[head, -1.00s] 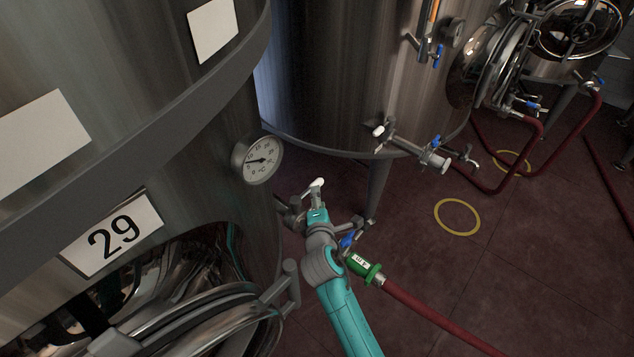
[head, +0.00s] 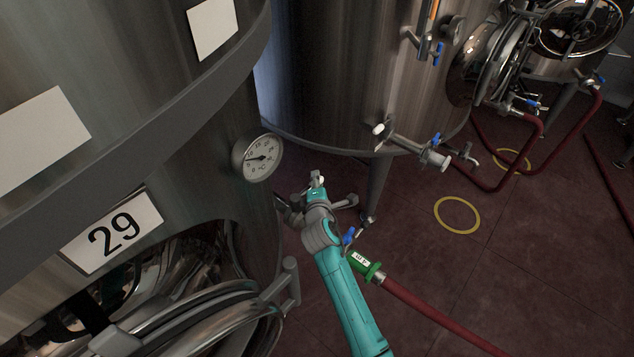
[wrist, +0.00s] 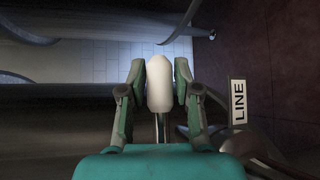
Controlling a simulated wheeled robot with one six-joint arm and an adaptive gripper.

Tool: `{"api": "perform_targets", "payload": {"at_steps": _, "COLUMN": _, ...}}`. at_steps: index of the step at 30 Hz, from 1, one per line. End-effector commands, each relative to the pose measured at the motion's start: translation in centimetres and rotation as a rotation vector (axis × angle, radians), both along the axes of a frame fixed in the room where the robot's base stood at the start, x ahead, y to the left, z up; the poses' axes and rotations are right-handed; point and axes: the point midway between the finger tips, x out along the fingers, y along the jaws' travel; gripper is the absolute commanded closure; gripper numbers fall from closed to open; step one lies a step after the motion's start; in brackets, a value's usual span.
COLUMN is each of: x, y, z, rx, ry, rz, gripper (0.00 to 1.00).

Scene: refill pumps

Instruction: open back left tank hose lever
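The lever's white handle (head: 317,178) stands near the lower side of the tank marked 29 (head: 215,130), on a valve mostly hidden by my arm. In the wrist view, the white handle (wrist: 159,84) is upright between the two fingers of my gripper (wrist: 160,82). The red hose (head: 430,312) with a green labelled coupling (head: 364,264) lies just right of my arm.
A small blue lever (head: 349,236) is close beside my arm. A second tank (head: 330,80) stands behind with its own white-handled valve (head: 379,130). A round gauge (head: 258,158) juts from tank 29. The floor around the yellow ring (head: 457,215) is clear.

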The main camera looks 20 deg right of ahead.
Motion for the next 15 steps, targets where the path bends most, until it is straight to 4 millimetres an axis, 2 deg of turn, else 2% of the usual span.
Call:
{"api": "perform_targets", "payload": {"at_steps": 1, "x": -0.01, "y": 0.01, "z": 0.0, "rx": 0.0, "ry": 0.0, "rz": 0.0, "gripper": 0.88}}
{"api": "perform_targets", "payload": {"at_steps": 3, "x": -0.01, "y": 0.0, "z": 0.0, "rx": 0.0, "ry": 0.0, "rz": 0.0, "gripper": 1.0}}
{"api": "perform_targets", "payload": {"at_steps": 15, "x": -0.22, "y": -0.03, "z": -0.01, "rx": -0.002, "ry": 0.0, "rz": -0.025, "gripper": 1.0}}
